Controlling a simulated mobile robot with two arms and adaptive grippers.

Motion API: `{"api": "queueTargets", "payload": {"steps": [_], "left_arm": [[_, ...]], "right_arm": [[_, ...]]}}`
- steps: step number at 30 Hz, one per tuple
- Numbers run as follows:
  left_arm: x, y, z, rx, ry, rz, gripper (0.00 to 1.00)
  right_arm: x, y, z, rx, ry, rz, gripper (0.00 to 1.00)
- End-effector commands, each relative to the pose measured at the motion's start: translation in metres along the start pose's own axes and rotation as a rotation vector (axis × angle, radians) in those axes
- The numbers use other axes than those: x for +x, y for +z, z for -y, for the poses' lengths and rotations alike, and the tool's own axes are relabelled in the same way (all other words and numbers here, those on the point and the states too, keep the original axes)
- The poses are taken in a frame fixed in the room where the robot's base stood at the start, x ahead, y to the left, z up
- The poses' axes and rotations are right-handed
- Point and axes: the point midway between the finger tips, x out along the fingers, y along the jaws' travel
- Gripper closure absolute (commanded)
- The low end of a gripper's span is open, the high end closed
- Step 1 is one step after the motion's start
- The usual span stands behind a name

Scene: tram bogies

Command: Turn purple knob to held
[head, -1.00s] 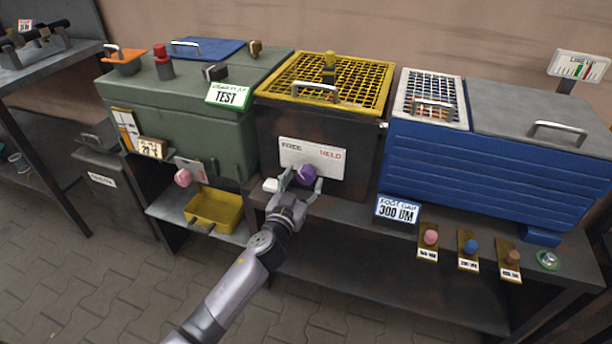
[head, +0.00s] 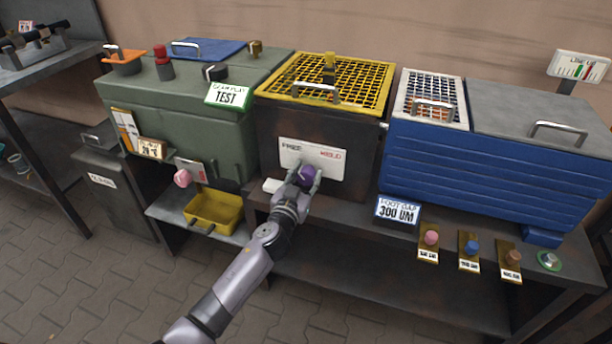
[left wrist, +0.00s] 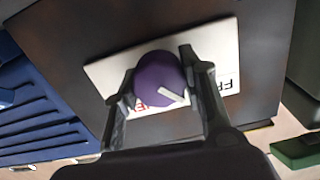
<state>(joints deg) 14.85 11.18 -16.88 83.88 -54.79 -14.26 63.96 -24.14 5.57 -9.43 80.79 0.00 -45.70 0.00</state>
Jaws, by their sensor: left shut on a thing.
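The purple knob (head: 307,174) sits on the white plate (head: 328,162) on the front of the dark box. The plate reads FREE at left and HELD in red at right. My left gripper (head: 305,178) is shut on the knob. In the left wrist view the purple knob (left wrist: 160,78) is between the two fingers, with a white pointer mark slanting to the picture's lower right. The plate (left wrist: 110,72) is turned over there, with black letters at right and red letters partly hidden below the knob. My right gripper is not in view.
The dark box has a yellow mesh lid (head: 345,75). A green cabinet (head: 190,125) stands at left and a blue box (head: 480,160) at right. A yellow tray (head: 213,212) is on the lower shelf. Small pink, blue and brown knobs line the bench's front edge.

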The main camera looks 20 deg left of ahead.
Motion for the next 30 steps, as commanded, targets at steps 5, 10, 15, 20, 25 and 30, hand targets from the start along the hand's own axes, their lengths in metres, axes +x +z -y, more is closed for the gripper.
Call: {"api": "queueTargets", "payload": {"steps": [5, 10, 15, 20, 25, 30], "left_arm": [[-0.0001, 0.0001, -0.0002, 0.000, 0.000, 0.000, 0.81], [-0.0002, 0.0002, -0.0002, 0.000, 0.000, 0.000, 0.90], [-0.0002, 0.0003, -0.0003, 0.014, 0.000, 0.000, 0.90], [-0.0002, 0.0003, -0.0004, 0.067, 0.000, 0.000, 0.90], [-0.0003, 0.0004, -0.0008, 0.175, 0.000, -0.001, 0.90], [-0.0003, 0.0006, -0.0017, 0.326, 0.001, -0.001, 0.90]], "right_arm": [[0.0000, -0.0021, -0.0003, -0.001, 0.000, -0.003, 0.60], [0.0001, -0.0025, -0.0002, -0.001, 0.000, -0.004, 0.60], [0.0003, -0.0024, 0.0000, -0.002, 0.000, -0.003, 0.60], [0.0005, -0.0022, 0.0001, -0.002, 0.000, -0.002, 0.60], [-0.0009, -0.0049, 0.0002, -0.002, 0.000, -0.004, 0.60], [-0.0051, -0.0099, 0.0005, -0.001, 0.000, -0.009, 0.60]]}}
